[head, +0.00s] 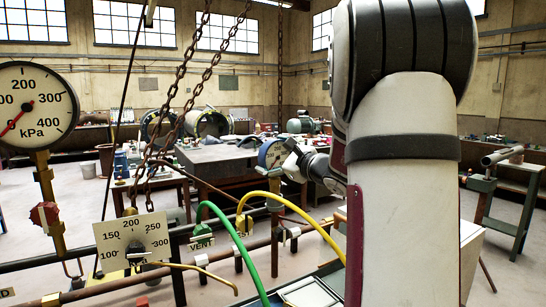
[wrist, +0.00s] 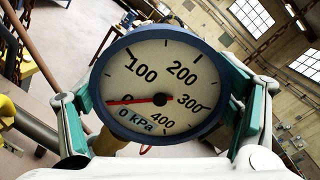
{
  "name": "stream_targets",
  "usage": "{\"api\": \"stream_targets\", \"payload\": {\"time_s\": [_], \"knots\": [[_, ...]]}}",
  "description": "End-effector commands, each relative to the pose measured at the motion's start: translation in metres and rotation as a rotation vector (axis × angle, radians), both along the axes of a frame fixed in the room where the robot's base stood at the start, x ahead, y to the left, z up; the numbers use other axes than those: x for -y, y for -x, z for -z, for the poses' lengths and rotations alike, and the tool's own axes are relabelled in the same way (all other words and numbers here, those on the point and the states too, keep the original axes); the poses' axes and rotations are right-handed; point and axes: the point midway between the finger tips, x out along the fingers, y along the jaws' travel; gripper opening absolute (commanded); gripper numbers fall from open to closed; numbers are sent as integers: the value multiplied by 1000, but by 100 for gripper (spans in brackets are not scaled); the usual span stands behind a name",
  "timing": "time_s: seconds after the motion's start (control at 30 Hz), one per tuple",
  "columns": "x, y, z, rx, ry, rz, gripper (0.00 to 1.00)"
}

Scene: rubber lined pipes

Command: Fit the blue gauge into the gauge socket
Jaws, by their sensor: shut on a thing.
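The blue gauge (head: 272,153) is near the middle of the head view, with its brass stem pointing down. In the wrist view the blue gauge (wrist: 158,88) fills the centre, its white dial facing the camera and its red needle near 0. My gripper (head: 284,157) is shut on the gauge from the right; its green-padded fingers flank the rim in the wrist view. An upright pipe (head: 275,245) stands directly below the stem. I cannot make out the socket opening or tell whether the stem is touching it or inside it.
A large gauge (head: 36,105) stands on a brass post at the left. Chains (head: 185,95) hang left of the held gauge.

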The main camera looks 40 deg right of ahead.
Motion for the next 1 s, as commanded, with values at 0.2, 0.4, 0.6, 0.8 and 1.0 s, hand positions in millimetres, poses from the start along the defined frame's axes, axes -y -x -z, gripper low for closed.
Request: {"api": "stream_targets", "payload": {"time_s": [0.2, 0.4, 0.6, 0.8, 1.0], "knots": [[0, 0, 4, 2, 1, 0, 40], [0, 0, 8, 2, 0, 0, 40], [0, 0, 11, 2, 0, 0, 40], [0, 0, 15, 3, 0, 0, 40], [0, 0, 19, 3, 1, 0, 40]]}}
